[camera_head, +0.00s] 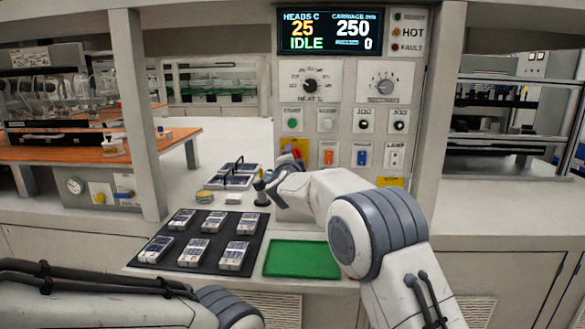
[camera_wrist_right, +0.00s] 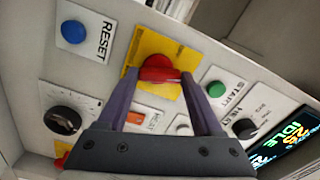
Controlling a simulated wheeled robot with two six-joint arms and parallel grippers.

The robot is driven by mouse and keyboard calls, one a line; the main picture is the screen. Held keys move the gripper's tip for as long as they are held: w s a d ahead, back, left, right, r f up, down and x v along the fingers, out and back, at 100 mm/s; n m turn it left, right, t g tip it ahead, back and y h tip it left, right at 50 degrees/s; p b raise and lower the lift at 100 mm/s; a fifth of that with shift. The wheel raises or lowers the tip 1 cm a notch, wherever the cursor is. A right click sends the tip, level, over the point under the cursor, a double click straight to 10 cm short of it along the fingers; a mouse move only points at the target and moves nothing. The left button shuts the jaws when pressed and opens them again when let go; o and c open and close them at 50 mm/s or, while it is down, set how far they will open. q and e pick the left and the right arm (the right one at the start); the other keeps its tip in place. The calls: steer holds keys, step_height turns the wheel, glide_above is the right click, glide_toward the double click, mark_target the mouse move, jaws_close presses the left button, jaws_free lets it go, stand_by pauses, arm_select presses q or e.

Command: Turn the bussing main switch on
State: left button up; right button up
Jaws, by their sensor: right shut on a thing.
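A red knob (camera_wrist_right: 158,68) on a yellow plate (camera_wrist_right: 178,90) sits on the control panel; I read no label for it. My right gripper (camera_wrist_right: 160,80) has its two dark fingers on either side of this knob and is shut on it. In the head view the red knob (camera_head: 297,152) and its yellow plate (camera_head: 285,143) show beyond my right wrist, partly hidden. The panel display (camera_head: 330,30) reads 25, 250, IDLE and 0. My left gripper is not in view; only part of its arm shows at the bottom left.
Close by are a green START button (camera_wrist_right: 216,89), a blue RESET button (camera_wrist_right: 74,32) and a black knob (camera_wrist_right: 62,120). On the bench are a black mat (camera_head: 215,228) with several modules, a bare green mat (camera_head: 300,259) and a small tray (camera_head: 222,183).

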steer(key=shift+d+f+m+b, duration=0.1)
steer(key=shift+m+b, duration=0.95)
steer(key=shift+m, duration=0.65)
steer(key=o, duration=1.4)
steer(key=shift+c, duration=0.2)
steer(key=s+b, duration=0.3)
steer(key=s, duration=0.7)
steer(key=shift+s+a, duration=0.25)
steer(key=shift+a, duration=0.15)
